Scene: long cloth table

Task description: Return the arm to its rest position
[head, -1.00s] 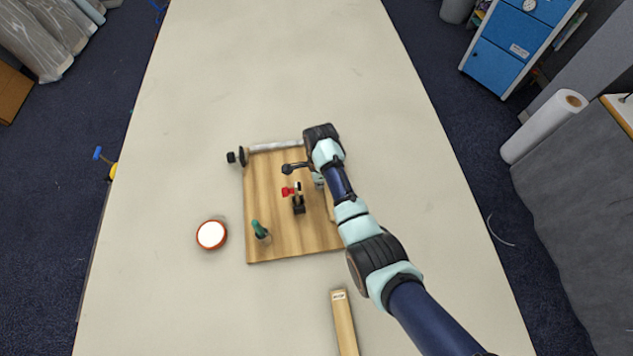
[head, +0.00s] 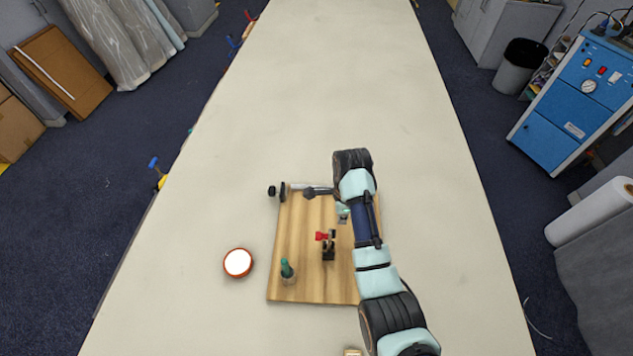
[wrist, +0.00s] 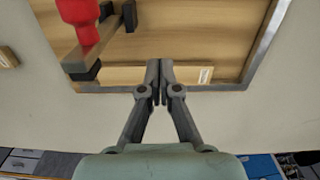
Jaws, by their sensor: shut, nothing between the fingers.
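My arm reaches in from the lower right over the wooden board. My gripper (head: 343,220) hangs above the board's right half, behind the red-handled clamp. In the wrist view my gripper (wrist: 160,70) has its two fingers together with nothing between them. The fingertips appear in front of the edge of the wooden board (wrist: 215,45); how high they are above it I cannot tell.
The wooden board (head: 305,275) carries a red-and-black clamp (head: 328,245), a green-handled tool (head: 287,268) in a holder and a rod with black ends (head: 279,190). A round red-rimmed white container (head: 238,263) stands left of it. The far table (head: 330,80) is clear.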

